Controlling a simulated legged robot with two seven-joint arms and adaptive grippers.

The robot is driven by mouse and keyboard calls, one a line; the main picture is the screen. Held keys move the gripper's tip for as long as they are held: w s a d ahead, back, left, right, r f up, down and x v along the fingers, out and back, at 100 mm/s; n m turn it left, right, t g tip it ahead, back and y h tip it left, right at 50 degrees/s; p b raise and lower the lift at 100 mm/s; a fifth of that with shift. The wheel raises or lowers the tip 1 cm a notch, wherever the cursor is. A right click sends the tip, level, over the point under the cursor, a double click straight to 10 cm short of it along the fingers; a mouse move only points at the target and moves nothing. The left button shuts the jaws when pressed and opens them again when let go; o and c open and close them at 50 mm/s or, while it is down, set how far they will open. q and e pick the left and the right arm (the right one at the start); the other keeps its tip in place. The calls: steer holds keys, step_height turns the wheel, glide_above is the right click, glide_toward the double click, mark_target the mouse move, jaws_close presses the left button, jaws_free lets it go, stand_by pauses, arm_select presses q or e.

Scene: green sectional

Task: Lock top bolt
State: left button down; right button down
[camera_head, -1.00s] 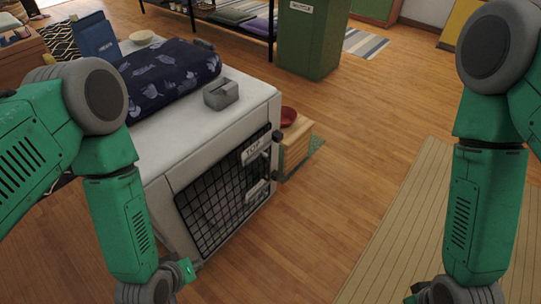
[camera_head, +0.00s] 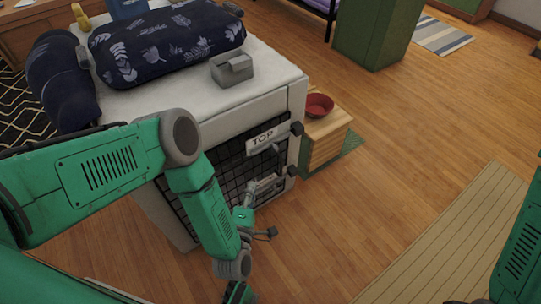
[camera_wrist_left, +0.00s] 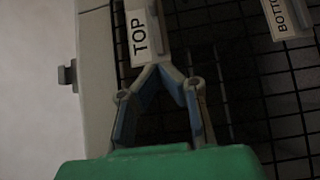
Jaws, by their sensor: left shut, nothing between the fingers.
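The pale crate (camera_head: 283,95) has a black wire-mesh door (camera_head: 228,165). A white TOP label (camera_head: 266,136) is on the door, with a grey bolt part (camera_head: 264,151) just under it; how far it is slid is too small to tell. The TOP label (camera_wrist_left: 139,33) is sideways in the left wrist view, and part of a BOTTOM label (camera_wrist_left: 286,17) is at upper right. My left gripper (camera_wrist_left: 160,72) is shut and empty, its fingertips by the TOP label's end; contact is unclear. In the head view this gripper (camera_head: 249,196) is in front of the door. My right gripper is out of frame.
Dark knobs (camera_head: 296,128) line the crate's right edge. A patterned cushion (camera_head: 165,42) and a grey box (camera_head: 232,69) lie on top. A wooden stand (camera_head: 325,138) with a red bowl (camera_head: 319,105) is to the right. The wooden floor (camera_head: 390,160) in front is open.

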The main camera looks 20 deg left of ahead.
arm_select(q)
steer(key=b, duration=0.4)
glide_toward(271, 147)
steer(key=w+a, duration=0.3)
steer(key=a, duration=0.1)
steer(key=w+d, duration=0.1)
steer(key=w, duration=0.1)
steer(key=w+d+b, duration=0.1)
steer(key=d, duration=0.1)
steer(key=shift+w+d+f, duration=0.1)
steer(key=shift+w+f, duration=0.1)
steer(key=shift+w, duration=0.2)
